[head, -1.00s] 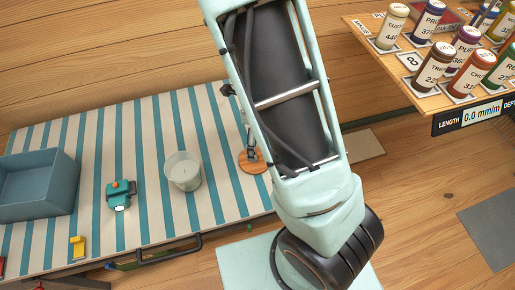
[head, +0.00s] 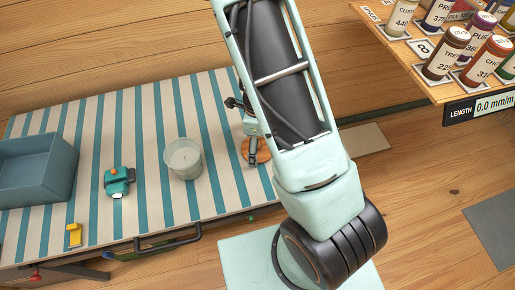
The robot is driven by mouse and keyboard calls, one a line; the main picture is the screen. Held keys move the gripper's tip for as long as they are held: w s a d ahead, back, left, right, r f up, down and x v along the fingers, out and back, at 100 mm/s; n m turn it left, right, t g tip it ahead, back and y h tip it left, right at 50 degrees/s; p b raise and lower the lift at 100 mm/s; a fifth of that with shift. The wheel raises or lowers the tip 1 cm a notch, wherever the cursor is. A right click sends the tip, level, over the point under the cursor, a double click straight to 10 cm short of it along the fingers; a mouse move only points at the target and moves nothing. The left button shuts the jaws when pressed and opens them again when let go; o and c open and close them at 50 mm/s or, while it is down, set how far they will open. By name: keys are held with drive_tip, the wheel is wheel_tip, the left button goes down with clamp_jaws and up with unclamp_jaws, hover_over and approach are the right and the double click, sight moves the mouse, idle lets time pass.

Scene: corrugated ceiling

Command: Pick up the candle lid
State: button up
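The candle lid looks to be the round orange-brown wooden disc (head: 262,151) on the striped table, partly hidden behind my arm. My gripper (head: 252,163) is over the disc, pointing down, small and partly covered by my arm. I cannot tell whether its fingers touch the disc or whether they are open or shut. The candle (head: 183,158), a clear glass with pale wax, stands uncovered on the table to the left of the disc.
On the striped table (head: 150,113), a teal toy-like device (head: 117,182) and a blue-grey open bin (head: 38,170) stand left of the candle. A small yellow item (head: 74,235) lies near the front edge. A wooden shelf with several labelled bottles (head: 447,53) is at upper right.

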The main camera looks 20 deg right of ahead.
drive_tip(key=shift+s, duration=0.1)
drive_tip(key=c, duration=1.9)
